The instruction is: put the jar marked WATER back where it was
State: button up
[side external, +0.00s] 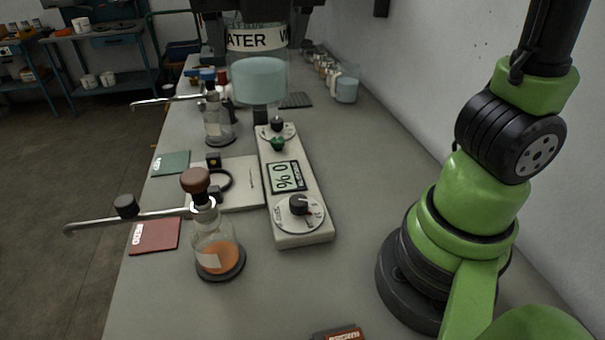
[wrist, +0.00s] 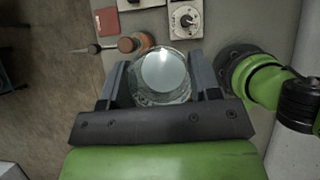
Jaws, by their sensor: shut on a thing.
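The jar marked WATER (side external: 259,82) is a clear glass jar with pale blue liquid and a white label band, of which "ATER" and the start of a second word show. It is upright near the top of the side external view, apparently above the bench. My gripper (wrist: 163,88) is shut on the jar, with one dark finger on each side of it in the wrist view. In the side external view only the dark lower part of my gripper shows at the top edge. The jar's top is cut off there.
A white control box (side external: 290,185) with knobs and a "0 %" display stands mid-bench. A flask of orange liquid (side external: 216,252) and a clear flask (side external: 217,122) stand left of it. Another pale blue vessel (side external: 346,88) stands by the wall. Bench (side external: 365,190) right of the box is clear.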

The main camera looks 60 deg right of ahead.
jog(key=s+d+f, duration=0.1)
jog(key=s+d, duration=0.1)
jog(key=s, duration=0.2)
jog(key=shift+m, duration=0.3)
jog(key=f, duration=2.8)
jog(key=shift+a+f, duration=0.25)
jog(key=shift+a, duration=0.05)
jog(key=shift+f, duration=0.1)
jog(key=o, duration=1)
jog(key=shift+v, duration=3.85)
